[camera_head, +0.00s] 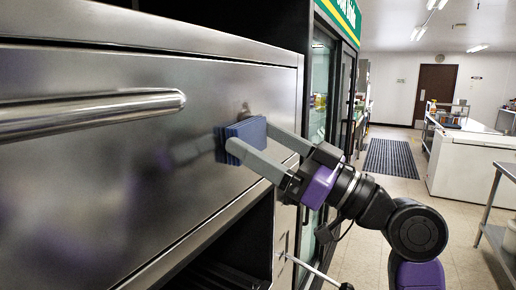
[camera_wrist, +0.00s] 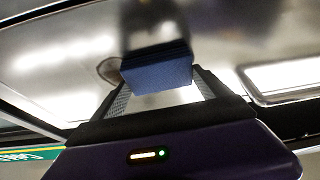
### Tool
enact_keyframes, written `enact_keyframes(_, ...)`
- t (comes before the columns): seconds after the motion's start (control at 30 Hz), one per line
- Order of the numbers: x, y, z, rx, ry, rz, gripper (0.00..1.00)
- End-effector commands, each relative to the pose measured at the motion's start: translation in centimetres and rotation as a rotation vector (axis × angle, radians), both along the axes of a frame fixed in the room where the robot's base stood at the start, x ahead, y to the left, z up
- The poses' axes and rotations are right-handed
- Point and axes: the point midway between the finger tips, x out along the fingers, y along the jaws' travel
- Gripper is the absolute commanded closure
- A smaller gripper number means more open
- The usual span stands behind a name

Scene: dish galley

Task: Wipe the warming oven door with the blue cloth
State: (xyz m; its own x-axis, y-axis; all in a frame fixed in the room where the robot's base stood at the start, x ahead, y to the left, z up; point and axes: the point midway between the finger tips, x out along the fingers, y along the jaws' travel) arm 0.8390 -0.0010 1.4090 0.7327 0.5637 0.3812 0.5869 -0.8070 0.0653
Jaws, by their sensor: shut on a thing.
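The warming oven door (camera_head: 90,190) is a broad brushed-steel panel filling the left of the head view, with a thick bar handle (camera_head: 90,110). The folded blue cloth (camera_head: 247,138) is at the right part of the door, level with or just below the handle. My gripper (camera_head: 246,139) is shut on the cloth, one finger on each side. In the wrist view the blue cloth (camera_wrist: 157,73) sits between the fingers, close to the steel door (camera_wrist: 70,55). I cannot tell for sure whether it touches the door. A smudge (camera_wrist: 110,70) shows beside the cloth.
An open dark space (camera_head: 225,262) lies below the door. A glass-door fridge (camera_head: 325,90) stands just right of the oven. A white counter (camera_head: 470,165) and a metal table (camera_head: 497,225) stand at the right. Tiled floor with a dark mat (camera_head: 391,158) is clear between.

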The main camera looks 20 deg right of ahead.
Motion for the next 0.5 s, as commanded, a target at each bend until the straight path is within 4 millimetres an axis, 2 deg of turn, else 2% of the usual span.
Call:
enact_keyframes(0.2,0.9,-1.5,-0.2,0.0,-0.003,-0.002,0.46)
enact_keyframes(0.5,1.5,-2.3,-0.1,-0.001,-0.002,-0.002,0.46)
